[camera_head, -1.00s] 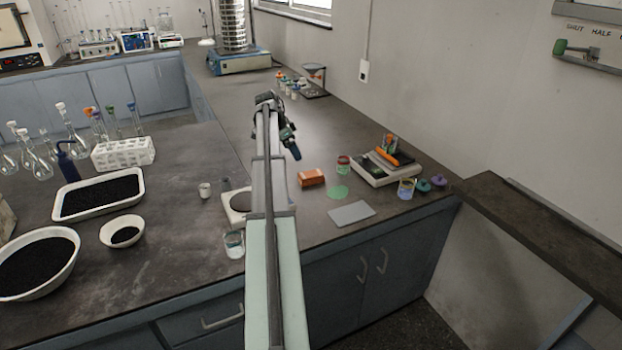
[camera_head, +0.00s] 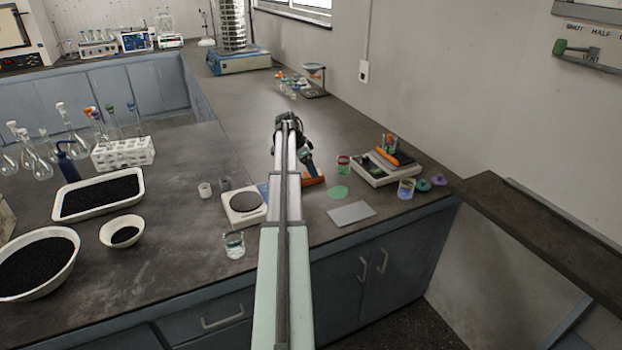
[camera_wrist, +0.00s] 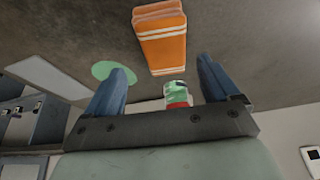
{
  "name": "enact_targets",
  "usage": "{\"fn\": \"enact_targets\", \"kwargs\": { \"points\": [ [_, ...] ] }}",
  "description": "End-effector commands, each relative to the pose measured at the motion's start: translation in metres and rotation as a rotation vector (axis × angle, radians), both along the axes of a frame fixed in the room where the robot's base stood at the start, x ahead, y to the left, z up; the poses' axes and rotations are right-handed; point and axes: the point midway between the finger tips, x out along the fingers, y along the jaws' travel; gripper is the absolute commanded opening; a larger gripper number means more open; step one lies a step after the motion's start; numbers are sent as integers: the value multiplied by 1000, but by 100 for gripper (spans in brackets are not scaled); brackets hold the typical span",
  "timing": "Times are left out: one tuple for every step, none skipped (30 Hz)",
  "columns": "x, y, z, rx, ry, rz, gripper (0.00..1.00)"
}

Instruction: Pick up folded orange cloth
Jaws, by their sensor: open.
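The folded orange cloth (camera_wrist: 162,45) has pale stripes and lies on the dark bench. In the wrist view it is at the top middle, beyond the tips of my open, empty gripper (camera_wrist: 165,85). In the head view the cloth (camera_head: 314,181) is partly hidden behind my gripper (camera_head: 307,165) and arm. My gripper is above and close to the cloth. I cannot tell from the head view whether they touch, but the wrist view shows the cloth not between the fingers.
A small jar with a red band (camera_head: 343,165), a green disc (camera_head: 338,192) and a grey plate (camera_head: 351,213) lie to the right of the cloth. A balance (camera_head: 244,206) and a glass beaker (camera_head: 234,245) stand to the left. Bench behind is mostly clear.

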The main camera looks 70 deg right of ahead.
Motion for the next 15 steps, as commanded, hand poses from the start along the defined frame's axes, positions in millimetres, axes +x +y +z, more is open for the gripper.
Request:
{"fn": "enact_targets", "kwargs": {
  "points": [
    [0,-1,-3,1,1,0,88],
    [0,-2,-4,1,1,0,88],
    [0,-3,-8,1,1,0,88],
    [0,-4,-11,1,1,0,88],
    [0,-5,-14,2,0,-1,88],
    [0,-6,-18,1,1,-1,88],
    [0,-8,-23,1,1,-1,88],
    [0,-9,-27,1,1,-1,88],
    [0,-10,-33,1,1,-1,88],
    [-2,-11,-36,1,1,-2,88],
    [-4,-12,-39,1,1,-2,88],
    [-5,-13,-43,1,1,-2,88],
    [-6,-14,-45,0,0,-1,88],
    [-6,-14,-47,0,0,-1,88],
    [-7,-14,-48,0,0,-1,88]
  ]
}}
